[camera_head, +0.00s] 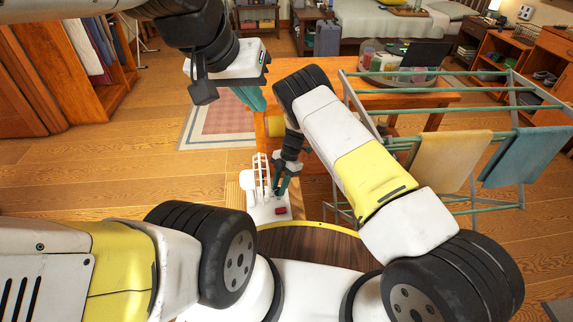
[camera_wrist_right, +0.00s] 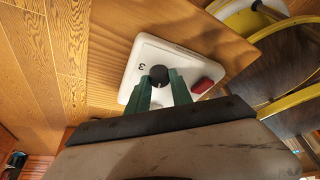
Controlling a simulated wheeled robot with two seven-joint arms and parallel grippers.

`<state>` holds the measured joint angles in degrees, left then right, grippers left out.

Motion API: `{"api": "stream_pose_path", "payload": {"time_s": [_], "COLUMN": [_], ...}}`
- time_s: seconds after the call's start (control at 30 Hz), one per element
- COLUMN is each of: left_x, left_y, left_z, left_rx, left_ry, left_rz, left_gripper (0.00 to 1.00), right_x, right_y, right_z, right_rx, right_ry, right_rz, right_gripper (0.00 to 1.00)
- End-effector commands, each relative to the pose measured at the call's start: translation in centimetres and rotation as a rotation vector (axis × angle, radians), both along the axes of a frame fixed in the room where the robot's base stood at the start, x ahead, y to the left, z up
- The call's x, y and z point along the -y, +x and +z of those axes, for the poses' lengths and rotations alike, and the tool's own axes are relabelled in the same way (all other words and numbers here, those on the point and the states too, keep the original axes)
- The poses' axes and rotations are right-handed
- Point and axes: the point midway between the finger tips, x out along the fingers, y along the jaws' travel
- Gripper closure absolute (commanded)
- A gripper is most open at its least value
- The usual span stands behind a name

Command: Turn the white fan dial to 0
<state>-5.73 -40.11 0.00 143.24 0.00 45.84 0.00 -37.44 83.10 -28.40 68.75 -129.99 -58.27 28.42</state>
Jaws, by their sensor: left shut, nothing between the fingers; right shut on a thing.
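The white fan (camera_head: 250,181) stands at the near end of the wooden surface in the head view. Its white base (camera_head: 258,212) also shows in the right wrist view (camera_wrist_right: 190,64), with a dark round dial (camera_wrist_right: 159,73), a "3" mark beside the dial and a red switch (camera_wrist_right: 203,85). My right gripper (camera_head: 281,190) reaches down onto the base. In the right wrist view its green fingers (camera_wrist_right: 160,79) are shut on the dial, one on each side. The dial's pointer cannot be made out. My left gripper (camera_head: 251,98) is shut and empty, beyond the fan.
A drying rack (camera_head: 480,75) with a tan towel (camera_head: 450,160) and a teal towel (camera_head: 530,157) stands at the right. A round dark seat with a yellow rim (camera_head: 310,228) is just in front of the fan. Open wooden floor (camera_head: 100,165) lies at the left.

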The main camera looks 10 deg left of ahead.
Motion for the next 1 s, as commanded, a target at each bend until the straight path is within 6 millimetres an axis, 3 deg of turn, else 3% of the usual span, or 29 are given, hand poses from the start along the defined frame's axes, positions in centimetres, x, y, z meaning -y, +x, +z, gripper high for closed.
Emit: {"api": "stream_pose_path", "payload": {"time_s": [0.17,0.2,0.3,0.67,1.0], "left_x": [0.0,0.0,0.0,0.0,0.0], "left_y": [0.0,0.0,0.0,0.0,0.0], "left_z": [0.0,0.0,0.0,0.0,0.0], "left_rx": [0.0,0.0,0.0,0.0,0.0], "left_ry": [0.0,0.0,0.0,0.0,0.0], "left_rz": [0.0,0.0,0.0,0.0,0.0], "left_gripper": [1.0,1.0,1.0,1.0,1.0], "right_x": [0.0,0.0,0.0,0.1,1.2], "right_y": [0.1,0.1,0.1,0.2,1.9], "right_z": [0.0,0.0,0.0,0.4,5.4], "right_rx": [0.002,0.002,0.002,0.002,0.003], "right_ry": [0.001,0.001,0.001,0.001,0.001], "right_rz": [-0.001,-0.001,-0.002,-0.002,-0.002], "right_gripper": [1.0,0.7,0.52,0.52,0.52]}}
